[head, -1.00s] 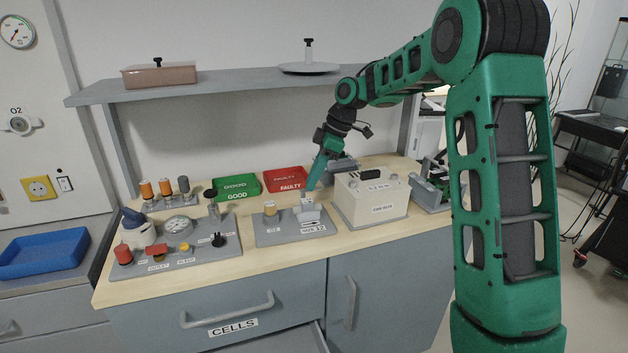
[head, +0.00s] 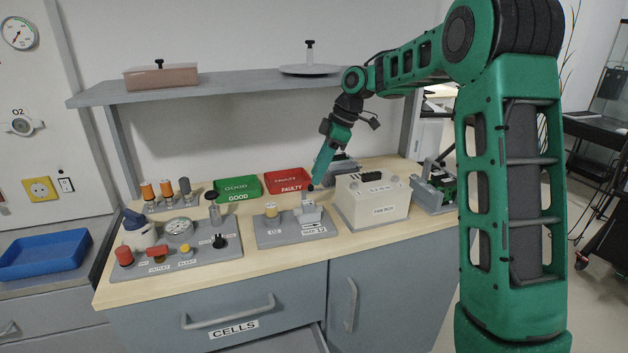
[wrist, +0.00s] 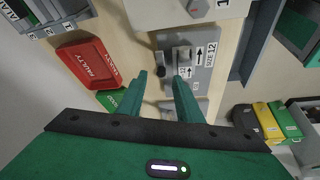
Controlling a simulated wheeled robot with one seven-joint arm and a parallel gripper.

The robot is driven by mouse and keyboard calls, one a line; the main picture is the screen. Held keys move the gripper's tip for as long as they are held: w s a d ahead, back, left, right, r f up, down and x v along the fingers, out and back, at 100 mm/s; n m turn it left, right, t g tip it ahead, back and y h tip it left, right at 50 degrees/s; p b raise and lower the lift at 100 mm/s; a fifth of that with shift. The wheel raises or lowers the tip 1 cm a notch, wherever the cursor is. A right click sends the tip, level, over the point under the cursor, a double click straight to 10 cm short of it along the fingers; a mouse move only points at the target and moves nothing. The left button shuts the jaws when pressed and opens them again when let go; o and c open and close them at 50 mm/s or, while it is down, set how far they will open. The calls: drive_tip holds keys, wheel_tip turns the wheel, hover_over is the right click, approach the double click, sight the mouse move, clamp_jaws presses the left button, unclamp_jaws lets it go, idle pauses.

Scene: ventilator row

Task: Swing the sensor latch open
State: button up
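The sensor holder is a light grey block (head: 308,214) on the right half of a grey base plate (head: 262,238). In the wrist view its grey plate (wrist: 203,78) carries arrow labels and "SIZE 12". A small raised grey piece (wrist: 183,55), which looks like the latch, stands on it; whether it is shut is unclear. My gripper (head: 311,187) points down just above and behind the block. In the wrist view my gripper (wrist: 160,76) has its two green fingers apart, with the raised piece just beyond their tips. I see no clear contact.
A cream box (head: 372,208) stands close on the right. The red FAULTY tray (head: 288,176) and green GOOD tray (head: 238,184) lie behind. A panel with a gauge and knobs (head: 205,256) is on the left. A shelf (head: 225,86) spans above.

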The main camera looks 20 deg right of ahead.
drive_tip(key=v, duration=0.4)
drive_tip(key=shift+d+r, duration=0.1)
idle(0.3)
drive_tip(key=s+d+f+m+h, duration=0.1)
drive_tip(key=s+d+f+m, duration=0.2)
drive_tip(key=s+m, duration=0.4)
drive_tip(key=s+d+f+m+g+h, duration=0.1)
drive_tip(key=s+d+f+m, duration=0.2)
drive_tip(key=s, duration=1.9)
drive_tip(key=s+d+f+m+h, duration=0.2)
drive_tip(key=s+d+m, duration=0.3)
drive_tip(key=s+m, duration=0.5)
drive_tip(key=s+f, duration=0.1)
drive_tip(key=s, duration=0.3)
drive_tip(key=shift+s+d+f+m, duration=0.15)
drive_tip(key=shift+s+d+m, duration=0.15)
drive_tip(key=shift+d, duration=0.05)
